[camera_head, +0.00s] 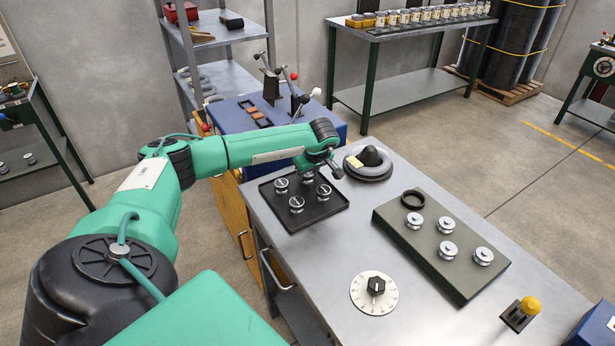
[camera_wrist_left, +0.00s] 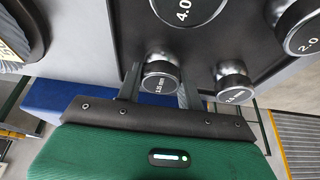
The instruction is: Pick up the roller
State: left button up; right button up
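In the head view several silver rollers stand in a black tray (camera_head: 318,212) on the workbench. Two of them are the front roller (camera_head: 296,204) and the left roller (camera_head: 281,186). My left gripper (camera_head: 308,172) reaches down at the tray's far edge, over another roller. In the left wrist view that roller (camera_wrist_left: 161,82) sits between the two fingers of my left gripper (camera_wrist_left: 160,88); its small label is hard to read. The fingers are close to its sides, but I cannot tell whether they press on it. Rollers marked 4.0 (camera_wrist_left: 184,12) and 2.0 (camera_wrist_left: 302,32) stand nearby. My right gripper is not shown.
A dark green block (camera_head: 400,243) carries several rollers and a black ring (camera_head: 413,199). A dial (camera_head: 374,292) lies at the bench's front. A round grey piece with a black cone (camera_head: 369,162) stands right of the gripper. A yellow-knobbed part (camera_head: 529,306) stands front right.

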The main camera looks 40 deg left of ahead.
pick_arm(q)
jog(key=c, duration=0.3)
jog(key=shift+c, duration=0.3)
jog(key=shift+r, duration=0.2)
notch_tip(320, 180, up, 20)
jog(key=b, duration=0.3)
jog(key=shift+b, duration=0.35)
